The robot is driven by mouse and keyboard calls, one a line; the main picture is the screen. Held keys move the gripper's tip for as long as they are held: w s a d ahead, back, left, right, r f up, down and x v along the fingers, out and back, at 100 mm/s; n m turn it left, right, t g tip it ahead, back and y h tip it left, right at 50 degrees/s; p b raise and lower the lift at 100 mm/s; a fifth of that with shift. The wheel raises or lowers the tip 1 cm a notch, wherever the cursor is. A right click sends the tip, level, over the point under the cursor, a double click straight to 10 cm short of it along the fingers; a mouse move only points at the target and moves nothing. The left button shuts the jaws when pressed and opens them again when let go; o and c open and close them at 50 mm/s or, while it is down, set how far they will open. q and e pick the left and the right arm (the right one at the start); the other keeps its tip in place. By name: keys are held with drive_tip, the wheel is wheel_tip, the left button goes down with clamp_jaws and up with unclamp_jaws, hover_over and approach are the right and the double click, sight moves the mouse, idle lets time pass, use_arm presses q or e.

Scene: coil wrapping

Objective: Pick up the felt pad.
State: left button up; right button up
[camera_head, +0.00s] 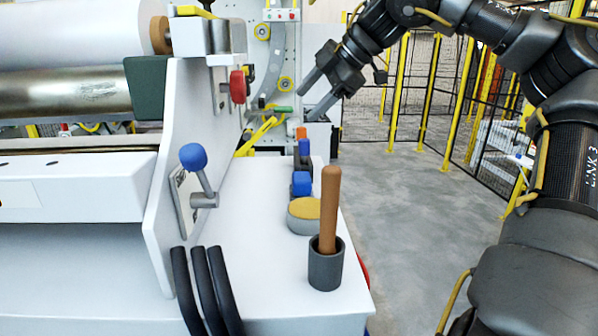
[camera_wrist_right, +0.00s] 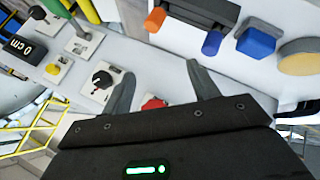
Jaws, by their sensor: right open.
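A round, low piece with a grey side and a mustard-yellow top looks most like the felt pad (camera_head: 304,212). It sits on the white ledge between a blue block and a dark cup. In the right wrist view, the pad (camera_wrist_right: 300,58) is at the right edge, partly cut off. My right gripper (camera_head: 308,107) is open and empty, above the far end of the ledge and well beyond the pad. In its wrist view, the fingers of the right gripper (camera_wrist_right: 160,69) are spread, with the pad off to their right. My left gripper is out of view.
The dark cup (camera_head: 326,270) holds an upright brown rod (camera_head: 330,205). The blue block (camera_head: 301,183) stands behind the pad. A blue-knobbed lever (camera_head: 194,158) and a red knob (camera_head: 238,87) stick out from the machine panel. Open floor (camera_head: 400,215) lies right of the ledge.

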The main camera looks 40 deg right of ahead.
sight(303, 176)
drive_tip(key=s+a+f+m+g, duration=0.2)
drive_tip(key=s+a+m+g, duration=0.15)
drive_tip(key=s+a, duration=0.35)
drive_tip(key=shift+m+g, duration=0.65)
drive_tip(key=f, duration=0.5)
drive_tip(key=shift+s+a+f+p, duration=0.3)
drive_tip(key=shift+s+f+p, duration=0.05)
drive_tip(key=shift+s+f, duration=0.05)
drive_tip(key=shift+w+d+f, duration=0.1)
drive_tip(key=shift+f, duration=0.15)
drive_tip(key=shift+a+f, duration=0.1)
drive_tip(key=shift+a, duration=0.1)
drive_tip(key=p+x, duration=0.3)
drive_tip(key=x, duration=0.1)
drive_tip(key=shift+a+f, duration=0.1)
drive_tip(key=shift+f, duration=0.3)
drive_tip(key=shift+a, duration=0.1)
drive_tip(key=shift+c, duration=0.4)
